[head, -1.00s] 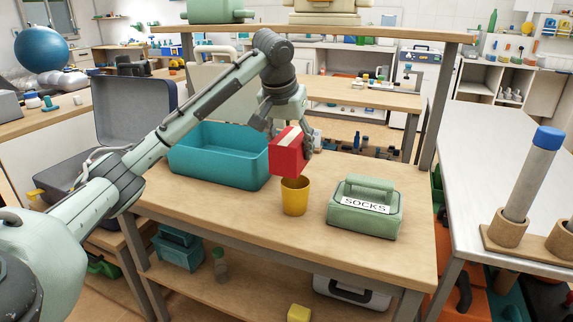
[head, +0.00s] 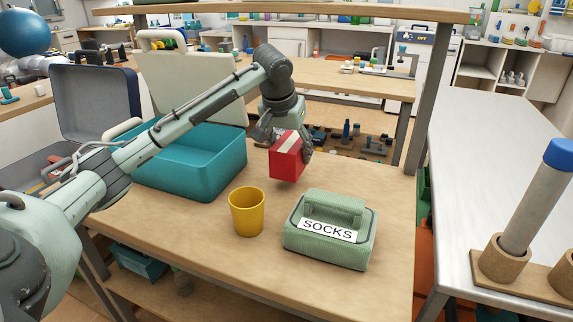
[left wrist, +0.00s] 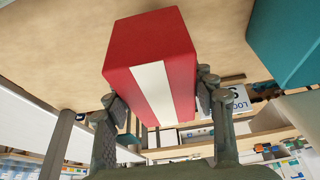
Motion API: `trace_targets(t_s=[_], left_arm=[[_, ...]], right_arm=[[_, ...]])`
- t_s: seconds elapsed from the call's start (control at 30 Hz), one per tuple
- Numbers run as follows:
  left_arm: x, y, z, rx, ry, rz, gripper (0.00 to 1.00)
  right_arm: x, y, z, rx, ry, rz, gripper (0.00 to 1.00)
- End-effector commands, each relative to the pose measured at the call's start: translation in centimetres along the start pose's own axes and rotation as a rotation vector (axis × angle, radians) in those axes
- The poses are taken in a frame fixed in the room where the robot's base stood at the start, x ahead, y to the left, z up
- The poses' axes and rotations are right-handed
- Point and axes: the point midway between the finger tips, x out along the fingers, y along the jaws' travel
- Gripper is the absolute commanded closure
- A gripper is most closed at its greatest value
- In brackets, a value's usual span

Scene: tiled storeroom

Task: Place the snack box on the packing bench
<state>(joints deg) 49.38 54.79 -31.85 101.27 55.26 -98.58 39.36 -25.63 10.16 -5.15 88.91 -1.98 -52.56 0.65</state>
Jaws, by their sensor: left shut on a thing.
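The snack box (head: 287,158) is red with a pale stripe. My left gripper (head: 283,136) is shut on it and holds it over the back part of the wooden packing bench (head: 200,243). In the left wrist view the snack box (left wrist: 150,65) sits between the two fingers of my left gripper (left wrist: 160,104), with the wooden top (left wrist: 60,45) beyond it. Whether its underside touches the bench is hard to tell. My right gripper is not in view.
A teal bin (head: 195,165) stands left of the snack box. A yellow cup (head: 247,212) and a green case labelled SOCKS (head: 330,235) stand nearer the front. Bare bench top lies right of the box. A metal table (head: 480,130) stands at the right.

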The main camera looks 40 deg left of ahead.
Motion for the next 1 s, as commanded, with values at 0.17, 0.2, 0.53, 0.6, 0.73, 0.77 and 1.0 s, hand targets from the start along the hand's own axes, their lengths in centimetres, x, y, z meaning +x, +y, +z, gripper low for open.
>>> trace_targets(t_s=[0.17,0.2,0.53,0.6,0.73,0.77,1.0], left_arm=[[1.8,-0.1,0.8,-0.001,-0.001,-0.001,0.79],[2.4,-0.1,1.1,-0.001,-0.001,-0.002,0.79],[3.4,0.0,1.4,-0.001,0.002,0.000,0.79],[3.5,0.0,1.4,-0.001,0.001,0.000,0.79],[3.6,0.0,1.5,0.000,0.001,0.000,0.35],[3.6,0.0,1.5,0.000,0.001,0.000,0.31],[3.6,0.0,1.5,0.000,0.001,0.000,0.24]], right_arm=[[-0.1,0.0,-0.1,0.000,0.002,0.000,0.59],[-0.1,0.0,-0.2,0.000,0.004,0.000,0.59],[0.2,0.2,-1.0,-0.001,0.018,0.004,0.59],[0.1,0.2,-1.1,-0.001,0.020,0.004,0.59],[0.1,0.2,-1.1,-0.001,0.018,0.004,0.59],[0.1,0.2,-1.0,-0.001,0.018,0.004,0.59],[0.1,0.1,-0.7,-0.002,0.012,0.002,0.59]])
